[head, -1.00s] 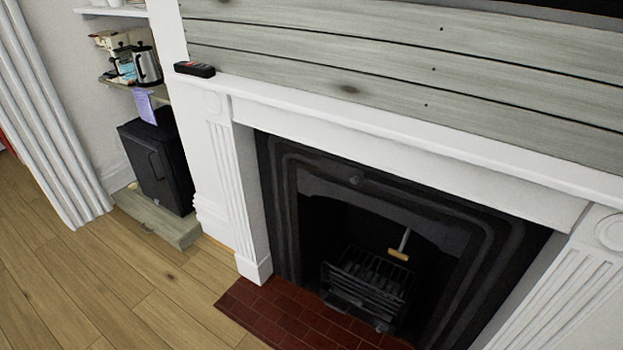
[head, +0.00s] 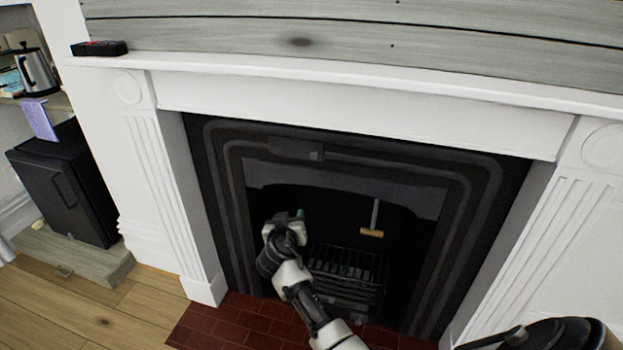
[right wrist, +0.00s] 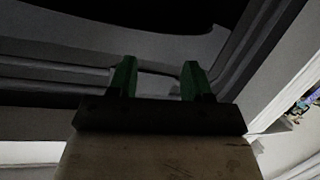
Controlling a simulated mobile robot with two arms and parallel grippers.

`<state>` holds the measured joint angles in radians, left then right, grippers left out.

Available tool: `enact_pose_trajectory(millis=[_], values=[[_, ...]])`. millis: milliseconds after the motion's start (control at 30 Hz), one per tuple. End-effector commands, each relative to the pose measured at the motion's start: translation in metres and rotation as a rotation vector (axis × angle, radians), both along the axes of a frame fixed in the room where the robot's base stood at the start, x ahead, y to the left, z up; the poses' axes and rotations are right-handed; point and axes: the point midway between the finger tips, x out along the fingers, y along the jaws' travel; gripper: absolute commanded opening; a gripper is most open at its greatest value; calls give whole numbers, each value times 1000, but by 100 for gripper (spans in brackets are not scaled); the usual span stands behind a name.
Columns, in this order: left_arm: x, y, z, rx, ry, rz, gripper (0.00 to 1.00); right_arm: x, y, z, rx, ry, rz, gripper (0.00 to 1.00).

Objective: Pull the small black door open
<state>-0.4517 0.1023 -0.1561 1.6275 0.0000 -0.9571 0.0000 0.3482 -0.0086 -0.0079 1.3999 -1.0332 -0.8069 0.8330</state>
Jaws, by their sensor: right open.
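The small black door (head: 62,188) is the front of a black cabinet at the left of the head view, with a handle on its front. It looks shut. My right gripper (head: 298,216) is in front of the fireplace opening, well to the right of the door and apart from it. In the right wrist view its two green fingers (right wrist: 160,78) stand apart with nothing between them. The door cannot be made out in the right wrist view. My left gripper does not show.
The white fireplace surround (head: 170,190) stands between the cabinet and my right arm. A grate (head: 345,275) sits in the hearth. A kettle (head: 36,72) is on a shelf above the cabinet, with a purple item (head: 40,118) hanging below. Wooden floor (head: 90,310) is clear at front left.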

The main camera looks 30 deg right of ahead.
Motion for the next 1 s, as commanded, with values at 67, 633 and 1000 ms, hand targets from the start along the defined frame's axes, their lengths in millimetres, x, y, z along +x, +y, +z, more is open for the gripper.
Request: enact_pose_trajectory(millis=[67,633,1000], values=[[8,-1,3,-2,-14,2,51,6,-13,46,-8,-150,-90,49],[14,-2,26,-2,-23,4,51,38,-78,113,-19,-332,-212,49],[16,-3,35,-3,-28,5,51,67,-111,112,-16,-332,-208,49]])
